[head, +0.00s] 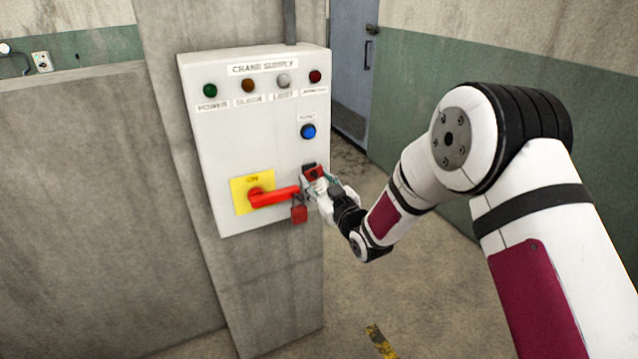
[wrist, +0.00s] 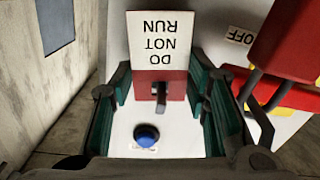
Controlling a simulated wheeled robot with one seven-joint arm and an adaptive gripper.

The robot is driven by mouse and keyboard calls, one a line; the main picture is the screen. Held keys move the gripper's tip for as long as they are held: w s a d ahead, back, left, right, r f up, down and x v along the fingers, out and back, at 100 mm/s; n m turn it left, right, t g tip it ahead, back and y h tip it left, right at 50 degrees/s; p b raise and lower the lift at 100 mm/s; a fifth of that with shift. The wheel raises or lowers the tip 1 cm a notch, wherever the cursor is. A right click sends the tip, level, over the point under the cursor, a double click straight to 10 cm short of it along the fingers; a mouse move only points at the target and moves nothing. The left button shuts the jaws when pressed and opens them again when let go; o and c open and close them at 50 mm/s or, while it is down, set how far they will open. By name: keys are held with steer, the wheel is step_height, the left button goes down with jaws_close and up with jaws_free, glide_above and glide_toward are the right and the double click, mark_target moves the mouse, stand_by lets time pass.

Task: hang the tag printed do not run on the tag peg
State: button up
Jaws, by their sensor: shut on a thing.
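The tag (wrist: 160,45) is white with a red end and reads DO NOT RUN, upside down in the wrist view. My gripper (wrist: 158,88) is shut on its red end, with a dark green finger at each side. In the head view my gripper (head: 318,182) is close to the panel's front, right of the red handle. The tag's red part (head: 314,173) shows there, but its lettering is hidden.
The crane supply panel (head: 215,135) is on a concrete pillar. Its red handle (head: 272,197) points right on a yellow plate, with a red padlock (head: 299,214) close beside my gripper. A blue button (head: 308,131) is above the gripper. Open floor lies right of the pillar.

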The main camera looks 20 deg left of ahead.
stand_by(0.4)
steer(key=o, duration=0.9)
steer(key=shift+s, duration=0.1)
